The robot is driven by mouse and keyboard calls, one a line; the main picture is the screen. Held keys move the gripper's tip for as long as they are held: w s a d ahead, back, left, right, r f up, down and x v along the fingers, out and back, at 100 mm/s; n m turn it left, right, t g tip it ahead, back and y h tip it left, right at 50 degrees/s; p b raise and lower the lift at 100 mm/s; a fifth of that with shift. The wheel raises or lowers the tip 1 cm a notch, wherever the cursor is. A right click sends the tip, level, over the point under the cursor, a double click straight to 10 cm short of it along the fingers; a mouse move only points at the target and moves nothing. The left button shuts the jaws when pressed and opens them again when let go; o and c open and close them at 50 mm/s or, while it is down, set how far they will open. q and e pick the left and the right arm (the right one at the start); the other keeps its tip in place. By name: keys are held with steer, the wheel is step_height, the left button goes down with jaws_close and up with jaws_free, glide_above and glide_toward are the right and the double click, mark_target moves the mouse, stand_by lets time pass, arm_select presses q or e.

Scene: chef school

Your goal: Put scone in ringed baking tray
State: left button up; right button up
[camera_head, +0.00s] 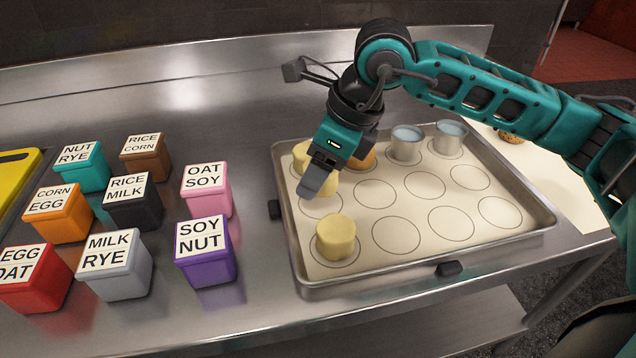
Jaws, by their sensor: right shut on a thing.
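The ringed baking tray (412,268) is a metal tray with a cream sheet of printed circles. Another pale yellow piece (336,237) sits on the front-left ring. A third (301,152) is at the back left, partly hidden by the gripper. My left gripper is out of view.
An orange-brown piece (364,160) and two pale blue-topped cups (406,145) (449,138) stand along the tray's back row. Several labelled boxes, such as a purple one (206,264), stand left. A brown round piece (510,138) lies right, partly behind my arm. Several rings are empty.

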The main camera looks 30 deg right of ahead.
steer(key=shift+f, duration=1.65)
steer(key=o, duration=1.1)
steer(key=shift+b, duration=0.3)
steer(key=shift+c, duration=0.2)
steer(key=p+v, duration=0.1)
steer(key=v, duration=1.1)
steer(key=shift+r, duration=0.2)
steer(key=shift+f, duration=0.1)
